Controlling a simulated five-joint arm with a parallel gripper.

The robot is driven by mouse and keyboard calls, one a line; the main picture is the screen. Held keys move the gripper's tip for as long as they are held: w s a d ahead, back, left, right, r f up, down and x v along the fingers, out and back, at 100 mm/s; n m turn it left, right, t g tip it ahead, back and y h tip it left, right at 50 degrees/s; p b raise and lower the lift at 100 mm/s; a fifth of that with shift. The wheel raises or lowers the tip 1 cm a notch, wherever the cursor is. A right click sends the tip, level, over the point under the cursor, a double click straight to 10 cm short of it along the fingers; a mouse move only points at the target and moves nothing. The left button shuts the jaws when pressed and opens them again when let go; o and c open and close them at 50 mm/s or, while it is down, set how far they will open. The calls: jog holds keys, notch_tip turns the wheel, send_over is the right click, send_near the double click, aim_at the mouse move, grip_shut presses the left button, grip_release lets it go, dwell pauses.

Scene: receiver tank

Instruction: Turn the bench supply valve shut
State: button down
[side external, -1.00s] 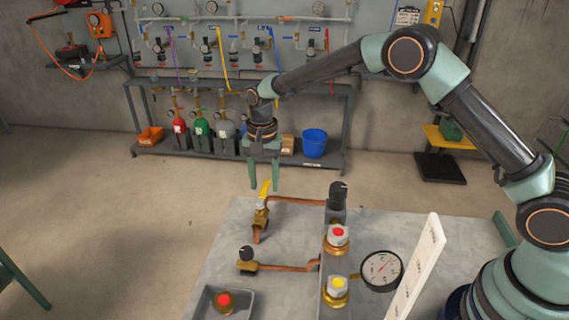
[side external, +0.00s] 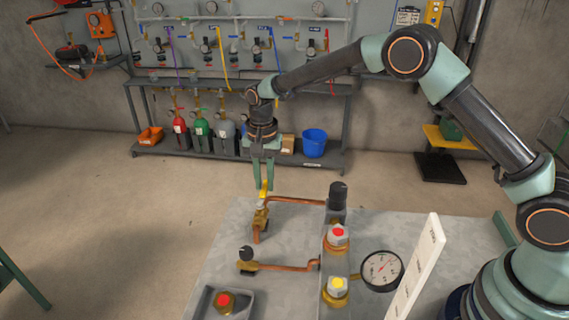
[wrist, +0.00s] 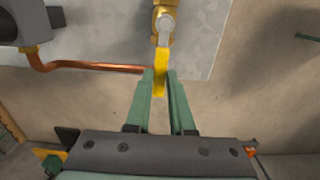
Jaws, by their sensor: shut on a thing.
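The bench supply valve (side external: 261,218) is a brass body with a yellow lever (side external: 264,187) at the far left of the grey bench. In the wrist view the brass valve (wrist: 165,22) is at the top, and its yellow lever (wrist: 160,78) runs down from it between my fingers. My gripper (side external: 264,186) points down over the valve and is shut on the lever near its free end. The fingertips (wrist: 160,76) lie on either side of the lever. The lever's tip is partly hidden by the fingers in the side view.
A copper pipe (side external: 295,201) runs from the valve to a black-knobbed fitting (side external: 338,200). A second small valve (side external: 247,262), red and yellow capped fittings, a pressure gauge (side external: 382,270) and a tray (side external: 243,304) are on the bench (side external: 225,255). Bare floor lies left of the bench.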

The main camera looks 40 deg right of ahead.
dwell(1.0)
jog(key=a+n, duration=0.1)
jog(key=n, duration=0.1)
jog(key=w+a+n, duration=0.1)
jog(key=n, duration=0.1)
jog(key=shift+w, duration=0.15)
jog(key=n, duration=0.1)
jog(key=a+n, duration=0.1)
jog(key=n, duration=0.1)
jog(key=a+n, duration=0.1)
jog(key=shift+w+a+n, duration=0.1)
jog(key=shift+w+n, duration=0.15)
jog(key=shift+n, duration=0.15)
jog(key=a+n, duration=0.1)
jog(key=n, duration=0.1)
jog(key=a+n, duration=0.1)
jog(key=n, duration=0.1)
jog(key=shift+s+a+r+n, duration=0.1)
jog(key=shift+s+a+n, duration=0.1)
jog(key=shift+n, duration=0.1)
jog(key=shift+s+a+n, duration=0.35)
jog(key=shift+a+n, duration=0.15)
jog(key=shift+n, duration=0.65)
jog(key=shift+s+a+n, duration=0.35)
jog(key=shift+a+n, duration=0.15)
jog(key=shift+n, duration=0.65)
jog(key=c, duration=0.8)
grip_release()
